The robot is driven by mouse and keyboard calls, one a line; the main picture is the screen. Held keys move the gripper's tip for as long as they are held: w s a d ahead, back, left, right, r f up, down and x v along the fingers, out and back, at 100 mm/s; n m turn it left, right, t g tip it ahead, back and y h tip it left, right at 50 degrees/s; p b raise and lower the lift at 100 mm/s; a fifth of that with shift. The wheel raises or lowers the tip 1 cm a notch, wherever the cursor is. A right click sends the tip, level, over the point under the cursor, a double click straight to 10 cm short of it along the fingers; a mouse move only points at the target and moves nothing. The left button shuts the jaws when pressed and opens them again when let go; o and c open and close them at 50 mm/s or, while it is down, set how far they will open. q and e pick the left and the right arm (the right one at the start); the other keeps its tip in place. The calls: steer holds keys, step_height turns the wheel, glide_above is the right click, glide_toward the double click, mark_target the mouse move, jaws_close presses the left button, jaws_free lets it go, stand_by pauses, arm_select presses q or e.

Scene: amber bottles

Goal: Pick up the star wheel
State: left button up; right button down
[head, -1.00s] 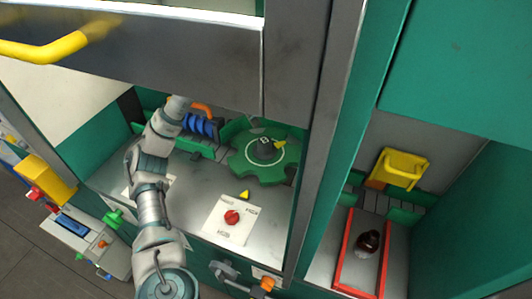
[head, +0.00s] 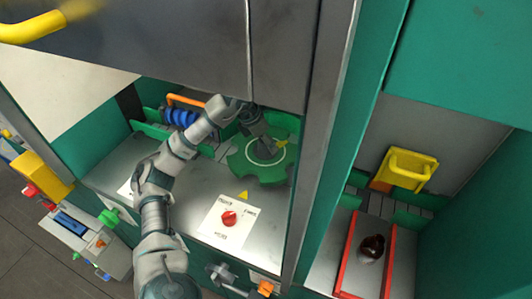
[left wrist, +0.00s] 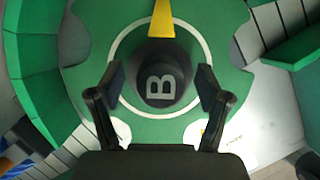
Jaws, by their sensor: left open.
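The green star wheel (head: 246,170) lies flat on the machine's metal deck, with notches around its edge and a white ring on top. In the left wrist view the star wheel (left wrist: 215,30) fills the middle, with a dark central hub (left wrist: 162,82) marked B and a yellow pointer. My left gripper (head: 264,148) is over the hub, partly covering it in the head view. In the left wrist view my left gripper (left wrist: 161,88) is open, with one finger on each side of the hub. Whether the fingers touch it I cannot tell. My right gripper is not in view.
A panel with a red knob (head: 229,218) is in front of the wheel. Blue discs (head: 181,117) and an orange handle are behind left. A grey post (head: 318,150) separates the right bay, where a brown bottle (head: 371,248) stands inside a red frame (head: 346,252).

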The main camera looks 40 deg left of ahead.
arm_select(q)
steer(key=shift+r, duration=0.1)
steer(key=shift+c, duration=0.3)
jaws_close()
steer(key=shift+r, duration=0.1)
